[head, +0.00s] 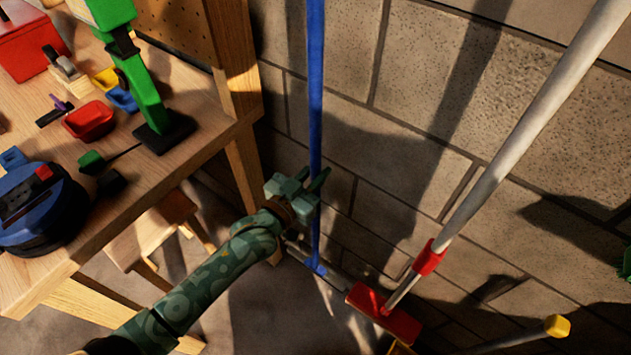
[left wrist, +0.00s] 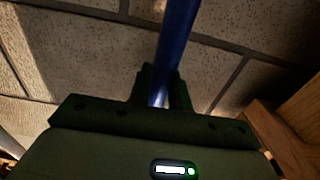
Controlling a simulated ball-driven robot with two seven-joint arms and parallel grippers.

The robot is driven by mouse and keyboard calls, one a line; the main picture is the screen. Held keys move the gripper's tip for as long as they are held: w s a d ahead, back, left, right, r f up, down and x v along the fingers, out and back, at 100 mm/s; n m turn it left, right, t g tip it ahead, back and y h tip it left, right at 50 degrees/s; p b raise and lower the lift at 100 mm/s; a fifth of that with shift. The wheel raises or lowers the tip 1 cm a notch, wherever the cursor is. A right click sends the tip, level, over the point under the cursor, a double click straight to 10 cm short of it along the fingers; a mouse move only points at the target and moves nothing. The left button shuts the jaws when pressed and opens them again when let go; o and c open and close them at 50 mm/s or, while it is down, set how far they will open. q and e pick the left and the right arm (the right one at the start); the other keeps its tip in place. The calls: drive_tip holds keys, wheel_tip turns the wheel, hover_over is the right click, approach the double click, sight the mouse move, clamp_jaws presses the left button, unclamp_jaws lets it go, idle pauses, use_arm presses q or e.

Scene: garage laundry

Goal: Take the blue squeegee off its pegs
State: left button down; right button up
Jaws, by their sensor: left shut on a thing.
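The blue squeegee (head: 315,90) has a long, thin, upright blue handle in front of the block wall. Its head (head: 316,266) shows low down, near the floor. My left gripper (head: 312,186) is shut on the lower part of the handle. In the left wrist view, the handle (left wrist: 177,40) runs down between the two dark fingers of my left gripper (left wrist: 162,88). The pegs are not visible, and the top of the handle is out of view. My right gripper is not in view.
A wooden workbench (head: 190,150) with tools and bins stands at the left, its leg close to my left gripper. A pale pole (head: 520,130) with a red fitting leans at the right above a red head (head: 385,315). A yellow-tipped pole (head: 556,326) lies lower right.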

sight(312, 153)
use_arm(q)
drive_tip(key=shift+r, duration=0.15)
